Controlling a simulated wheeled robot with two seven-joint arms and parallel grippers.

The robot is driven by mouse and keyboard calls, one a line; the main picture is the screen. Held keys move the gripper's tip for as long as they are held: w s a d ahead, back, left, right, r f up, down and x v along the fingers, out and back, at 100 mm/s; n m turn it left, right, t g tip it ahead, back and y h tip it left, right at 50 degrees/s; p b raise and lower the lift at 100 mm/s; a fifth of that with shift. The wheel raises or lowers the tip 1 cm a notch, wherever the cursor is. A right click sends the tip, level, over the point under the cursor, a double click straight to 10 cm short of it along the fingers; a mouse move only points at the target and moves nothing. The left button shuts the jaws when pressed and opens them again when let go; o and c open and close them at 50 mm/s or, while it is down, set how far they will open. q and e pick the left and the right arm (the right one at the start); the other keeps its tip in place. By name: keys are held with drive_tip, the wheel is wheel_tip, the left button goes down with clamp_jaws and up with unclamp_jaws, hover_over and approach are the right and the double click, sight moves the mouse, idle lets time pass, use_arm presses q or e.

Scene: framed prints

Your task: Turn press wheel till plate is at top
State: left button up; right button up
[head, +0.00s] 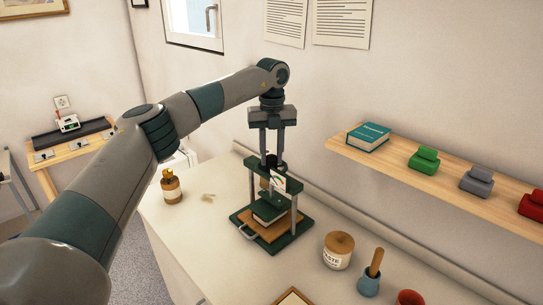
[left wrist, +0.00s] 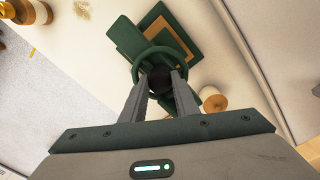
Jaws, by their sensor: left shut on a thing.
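The dark green press (head: 267,205) stands on the workbench, with two grey posts, a top crossbeam and a wooden board on its base. Its dark plate (head: 268,211) sits low between the posts, close above the board; I cannot tell whether they touch. My left gripper (head: 272,154) points straight down over the press from above. It is shut on the press wheel (left wrist: 160,49), a green ring around a dark hub. In the left wrist view the fingertips (left wrist: 160,80) meet at the hub. The wheel is mostly hidden in the head view. My right gripper is not in view.
A paste jar (head: 338,250), a blue pot with a wooden handle (head: 370,284) and a red cup (head: 409,298) stand right of the press. A brown bottle (head: 171,186) stands left. A wall shelf (head: 448,195) holds a book and coloured blocks.

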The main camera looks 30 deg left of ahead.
sight(272, 156)
use_arm(q)
drive_tip(key=shift+r, duration=0.15)
drive_tip(key=o, duration=0.8)
